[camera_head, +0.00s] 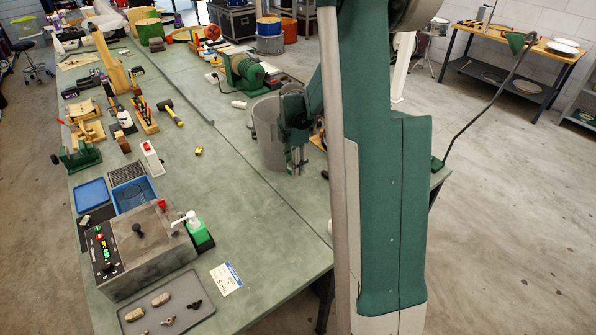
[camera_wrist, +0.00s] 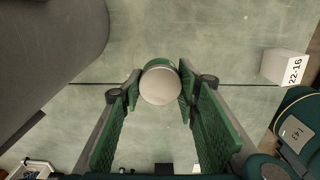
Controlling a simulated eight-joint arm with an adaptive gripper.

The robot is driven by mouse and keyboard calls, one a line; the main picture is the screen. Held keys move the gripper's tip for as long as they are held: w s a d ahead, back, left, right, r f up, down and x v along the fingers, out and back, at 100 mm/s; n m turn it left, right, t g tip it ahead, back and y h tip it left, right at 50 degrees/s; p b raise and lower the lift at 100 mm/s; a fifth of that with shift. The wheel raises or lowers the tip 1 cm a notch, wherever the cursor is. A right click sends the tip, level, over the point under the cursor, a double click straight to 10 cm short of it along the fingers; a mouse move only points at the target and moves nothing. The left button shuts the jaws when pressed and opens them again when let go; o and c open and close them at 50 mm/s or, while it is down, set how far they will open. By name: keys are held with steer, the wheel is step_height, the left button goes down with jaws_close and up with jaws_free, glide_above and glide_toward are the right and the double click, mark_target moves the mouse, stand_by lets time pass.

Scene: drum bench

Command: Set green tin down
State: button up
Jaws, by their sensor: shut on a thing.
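The green tin (camera_wrist: 160,67) shows in the wrist view as a round pale grey top with a green rim. It sits between the far ends of my gripper's green ribbed pads (camera_wrist: 160,88), which are shut on it. In the head view my gripper (camera_head: 297,162) points down over the green bench (camera_head: 270,215), beside the grey bin. I cannot make out the tin there. The gap between the tin's underside and the bench is hidden.
The grey bin (camera_head: 268,135) stands close by and fills the upper left of the wrist view. A white block marked 22-16 (camera_wrist: 285,66) is at right there. Bare bench lies in front; a control box (camera_head: 140,250) and a grey tray (camera_head: 150,318) are farther left.

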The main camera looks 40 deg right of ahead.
steer(key=m, duration=0.2)
glide_above(327, 204)
steer(key=shift+r, duration=0.15)
stand_by(0.4)
steer(key=shift+f, duration=2.9)
steer(key=shift+f, duration=0.1)
steer(key=shift+f, duration=2)
steer(key=shift+f+b, duration=0.2)
steer(key=shift+b, duration=0.25)
steer(key=o, duration=0.9)
